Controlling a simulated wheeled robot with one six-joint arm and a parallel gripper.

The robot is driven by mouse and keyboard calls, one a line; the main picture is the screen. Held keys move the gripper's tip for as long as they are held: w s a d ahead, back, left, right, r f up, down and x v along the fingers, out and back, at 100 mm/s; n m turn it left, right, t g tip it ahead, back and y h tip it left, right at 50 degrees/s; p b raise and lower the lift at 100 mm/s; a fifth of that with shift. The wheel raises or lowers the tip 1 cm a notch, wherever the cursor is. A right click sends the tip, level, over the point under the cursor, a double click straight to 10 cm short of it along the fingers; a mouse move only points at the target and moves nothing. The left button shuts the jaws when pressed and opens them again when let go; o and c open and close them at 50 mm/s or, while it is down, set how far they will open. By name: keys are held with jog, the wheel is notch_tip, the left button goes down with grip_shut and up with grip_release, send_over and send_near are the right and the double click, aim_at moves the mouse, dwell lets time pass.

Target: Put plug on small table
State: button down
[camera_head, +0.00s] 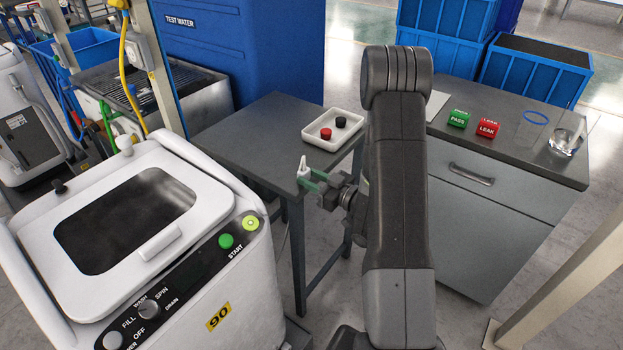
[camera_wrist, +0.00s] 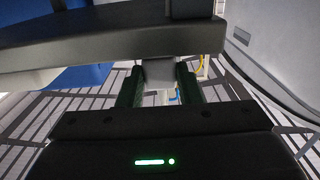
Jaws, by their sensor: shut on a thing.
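The small table (camera_head: 240,130) has a dark grey top and thin legs and stands in the middle of the head view. My gripper (camera_head: 308,180) has green fingers and is shut on a small white plug (camera_head: 303,166). The plug sticks up above the fingers by the table's near right edge. Whether it touches the table cannot be told. In the wrist view, the plug (camera_wrist: 159,74) shows pale between the two green fingers (camera_wrist: 160,88), with a grey edge across the picture beyond it.
A white tray (camera_head: 316,143) with a red and a black round piece sits on the table's right part. A white machine (camera_head: 130,235) stands at left. A grey cabinet (camera_head: 500,190) with PASS and LEAK blocks stands at right. The table's left part is bare.

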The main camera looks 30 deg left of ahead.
jog(key=shift+f, duration=0.2)
jog(key=c, duration=1)
grip_release()
jog(key=shift+c, duration=0.2)
jog(key=shift+r, duration=0.1)
